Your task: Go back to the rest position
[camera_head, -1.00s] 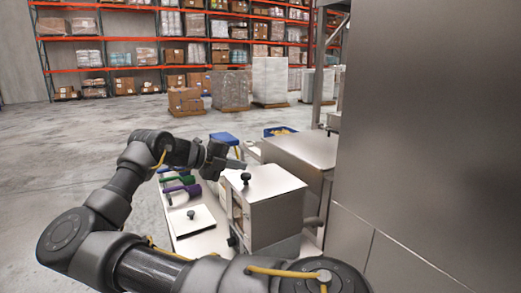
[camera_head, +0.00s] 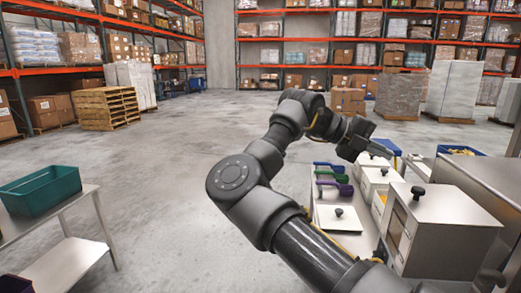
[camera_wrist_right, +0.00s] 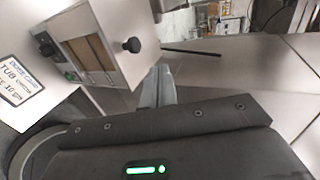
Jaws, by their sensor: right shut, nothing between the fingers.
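My right arm reaches in from the bottom of the head view. My right gripper (camera_head: 382,150) is shut and empty, above the far end of the metal bench with scoops and boxes. It also shows in the wrist view (camera_wrist_right: 155,88), its fingers together, near a box with a black knob (camera_wrist_right: 103,60). My left gripper is in neither view now.
A knobbed metal box (camera_head: 450,222), a flat knobbed lid (camera_head: 338,217) and a purple scoop (camera_head: 335,189) are on the right-hand bench. A teal tub (camera_head: 40,192) stands on a metal table at left. Open concrete floor (camera_head: 180,150) lies between.

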